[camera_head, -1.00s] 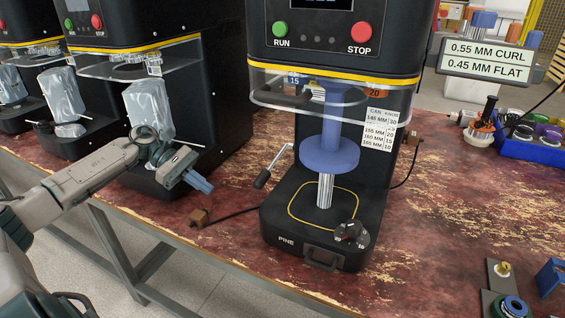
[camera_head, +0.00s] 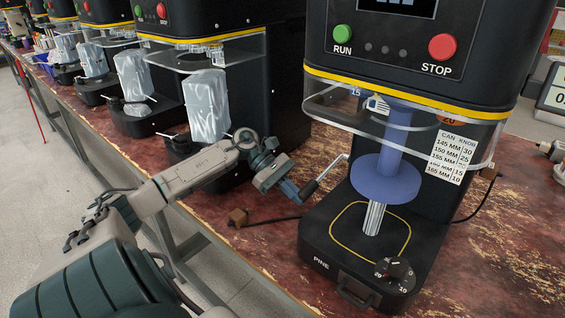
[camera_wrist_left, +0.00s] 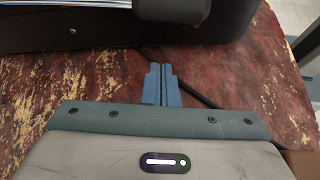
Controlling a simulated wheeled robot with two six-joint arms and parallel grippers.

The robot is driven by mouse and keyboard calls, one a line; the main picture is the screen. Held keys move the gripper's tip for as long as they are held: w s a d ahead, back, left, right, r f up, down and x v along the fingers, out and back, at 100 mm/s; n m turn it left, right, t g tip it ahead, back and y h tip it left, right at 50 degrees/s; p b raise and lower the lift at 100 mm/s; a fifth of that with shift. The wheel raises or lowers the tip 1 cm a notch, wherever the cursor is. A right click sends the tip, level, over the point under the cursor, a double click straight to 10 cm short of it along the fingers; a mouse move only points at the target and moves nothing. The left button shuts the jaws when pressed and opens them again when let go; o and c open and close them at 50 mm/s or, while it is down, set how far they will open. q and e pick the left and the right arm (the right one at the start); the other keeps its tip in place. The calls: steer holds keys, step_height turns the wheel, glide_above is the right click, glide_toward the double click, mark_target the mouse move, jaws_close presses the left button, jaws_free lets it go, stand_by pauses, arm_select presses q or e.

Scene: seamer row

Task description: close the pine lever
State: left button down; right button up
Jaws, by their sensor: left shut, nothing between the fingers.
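The pine lever is a thin metal rod (camera_head: 333,168) with a black grip (camera_head: 309,190). It sticks out from the left side of the black machine marked PINE (camera_head: 320,262) and slants down toward the left. My left gripper (camera_head: 297,196) is shut and empty, with its blue fingertips right beside the black grip. I cannot tell whether they touch it. In the left wrist view the shut fingers (camera_wrist_left: 161,84) point at the red worn bench top, toward a dark machine body at the top. I cannot make out the lever there. My right gripper is not in view.
The PINE machine has a blue disc (camera_head: 385,178) above a ribbed post, a clear guard (camera_head: 400,125) and a dial (camera_head: 395,272). Other machines stand in a row at left.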

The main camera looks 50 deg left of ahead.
mark_target(322, 175)
arm_select(q)
steer(key=shift+s+d+r+p, duration=0.1)
steer(key=shift+d+r+p, duration=0.3)
steer(key=shift+r, duration=0.5)
steer(key=shift+s+d+r+p, duration=0.1)
steer(key=shift+d+r+p, duration=0.1)
steer(key=shift+d+r, duration=0.5)
steer(key=shift+a+r, duration=0.1)
steer(key=shift+a, duration=0.15)
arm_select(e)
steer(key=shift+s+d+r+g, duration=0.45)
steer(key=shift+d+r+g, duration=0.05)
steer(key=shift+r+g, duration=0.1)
arm_select(q)
steer(key=shift+r, duration=0.1)
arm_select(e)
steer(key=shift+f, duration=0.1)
